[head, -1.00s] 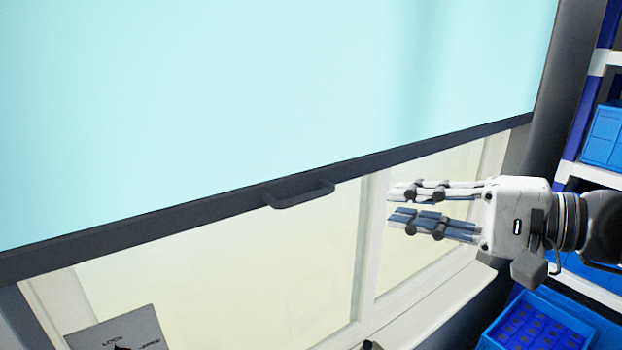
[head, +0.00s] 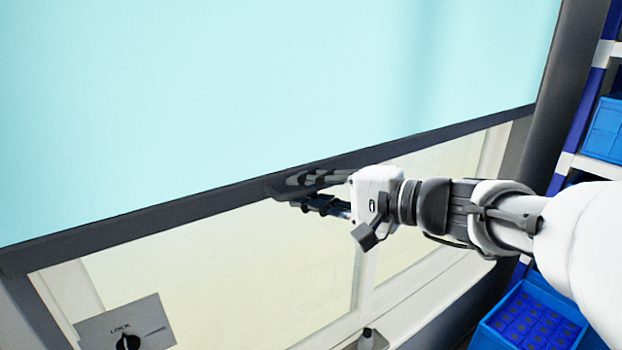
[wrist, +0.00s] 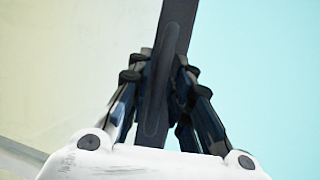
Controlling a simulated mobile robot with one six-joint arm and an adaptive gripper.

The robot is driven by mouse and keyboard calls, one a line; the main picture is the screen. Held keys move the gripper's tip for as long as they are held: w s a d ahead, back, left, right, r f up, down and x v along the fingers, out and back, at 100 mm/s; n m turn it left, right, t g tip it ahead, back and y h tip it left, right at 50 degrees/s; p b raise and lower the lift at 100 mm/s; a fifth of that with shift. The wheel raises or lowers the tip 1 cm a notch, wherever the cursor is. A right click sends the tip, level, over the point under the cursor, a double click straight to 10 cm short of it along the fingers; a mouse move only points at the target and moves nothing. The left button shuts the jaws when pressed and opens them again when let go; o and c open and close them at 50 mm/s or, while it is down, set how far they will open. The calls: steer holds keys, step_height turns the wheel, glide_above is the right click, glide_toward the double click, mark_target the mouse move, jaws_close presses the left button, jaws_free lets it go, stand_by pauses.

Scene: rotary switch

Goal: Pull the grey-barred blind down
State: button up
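The blind is a pale blue sheet (head: 250,90) with a dark grey bar (head: 130,222) along its lower edge, slanting up to the right in the head view. A grey handle (head: 275,192) sticks out from the bar; my fingers partly cover it. My gripper (head: 290,192) is at the handle, with one finger pair above it and the other below. In the wrist view the handle (wrist: 160,85) runs between the fingers of my gripper (wrist: 162,65). The fingers stand apart, and I see no clear grip on the handle.
A window with a pale frame (head: 430,285) lies below the bar. A grey plate with a black rotary knob (head: 128,342) marked LOCK is at the lower left. Blue bins (head: 530,315) and shelving stand at the right.

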steer(key=shift+a, duration=0.1)
steer(key=shift+c, duration=0.5)
jaws_close()
